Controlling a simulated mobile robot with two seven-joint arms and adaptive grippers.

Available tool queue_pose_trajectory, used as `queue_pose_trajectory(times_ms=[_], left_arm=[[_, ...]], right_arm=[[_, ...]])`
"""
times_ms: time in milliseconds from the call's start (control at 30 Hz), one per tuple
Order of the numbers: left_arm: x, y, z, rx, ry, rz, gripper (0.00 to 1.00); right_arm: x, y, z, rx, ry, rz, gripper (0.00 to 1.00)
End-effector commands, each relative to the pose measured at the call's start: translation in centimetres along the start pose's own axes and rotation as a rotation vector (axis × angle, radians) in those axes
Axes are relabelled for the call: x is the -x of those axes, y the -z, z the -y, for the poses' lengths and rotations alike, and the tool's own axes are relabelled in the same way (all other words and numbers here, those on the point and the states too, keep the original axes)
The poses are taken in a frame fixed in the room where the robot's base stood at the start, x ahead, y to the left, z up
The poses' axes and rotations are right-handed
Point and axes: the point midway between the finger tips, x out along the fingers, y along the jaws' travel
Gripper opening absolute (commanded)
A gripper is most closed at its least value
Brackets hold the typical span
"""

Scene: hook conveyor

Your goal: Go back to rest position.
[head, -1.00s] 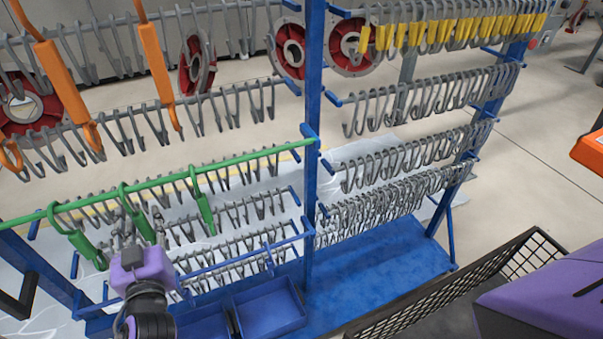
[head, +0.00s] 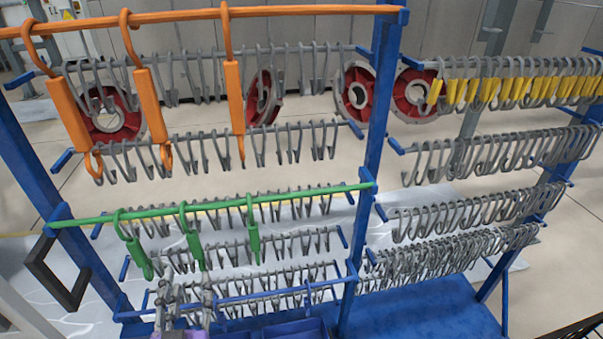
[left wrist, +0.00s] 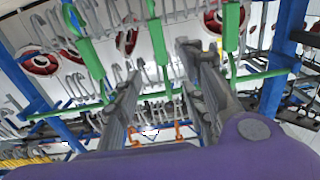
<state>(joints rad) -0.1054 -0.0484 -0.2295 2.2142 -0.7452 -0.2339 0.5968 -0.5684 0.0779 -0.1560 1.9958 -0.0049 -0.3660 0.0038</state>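My left gripper (head: 185,287) is at the bottom of the head view, in front of the lower grey hooks and below the green rail (head: 300,194). In the left wrist view its two fingers (left wrist: 160,65) are spread, with nothing held between them. Three green hooks hang on the rail: left (head: 135,252), middle (head: 193,242) and right (head: 253,240). In the left wrist view, a green hook (left wrist: 157,35) shows between the fingers; I cannot tell its distance from them. My right gripper is not in view.
Three orange hooks (head: 148,97) hang from an orange rail (head: 300,11) above. A blue frame (head: 368,150) carries rows of grey hooks (head: 480,155) and yellow-marked hooks (head: 520,90). Blue bins (head: 290,330) sit low. Pale floor (head: 560,270) is open at right.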

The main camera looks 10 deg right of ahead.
Motion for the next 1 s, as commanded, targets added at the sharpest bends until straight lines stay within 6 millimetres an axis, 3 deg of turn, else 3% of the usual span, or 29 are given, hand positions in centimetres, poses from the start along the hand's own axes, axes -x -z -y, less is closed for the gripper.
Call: queue_pose_trajectory(times_ms=[133, 267, 367, 500, 600, 700, 800, 1000], left_arm=[[0.6, -1.3, 0.4, -0.004, 0.001, 0.036, 0.38], [3.1, -5.9, 1.6, -0.019, 0.005, 0.167, 0.38], [7.0, -11.2, 3.1, -0.029, 0.003, 0.325, 0.38], [14.2, -18.0, 5.0, -0.035, -0.006, 0.545, 0.38], [19.0, -21.5, 6.0, -0.031, -0.016, 0.667, 0.38], [22.7, -23.7, 6.6, -0.023, -0.025, 0.754, 0.38], [25.0, -24.9, 6.9, -0.017, -0.032, 0.803, 0.38], [26.0, -25.5, 7.0, -0.015, -0.035, 0.825, 0.38]], right_arm=[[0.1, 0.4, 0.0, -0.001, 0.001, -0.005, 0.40], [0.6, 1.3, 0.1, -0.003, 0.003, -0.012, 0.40], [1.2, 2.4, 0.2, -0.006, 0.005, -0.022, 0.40], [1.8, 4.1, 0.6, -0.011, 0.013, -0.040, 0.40], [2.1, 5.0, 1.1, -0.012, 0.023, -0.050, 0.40], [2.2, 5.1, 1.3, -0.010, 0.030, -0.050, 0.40], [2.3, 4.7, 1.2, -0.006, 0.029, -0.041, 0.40], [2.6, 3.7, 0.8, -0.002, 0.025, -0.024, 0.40]])
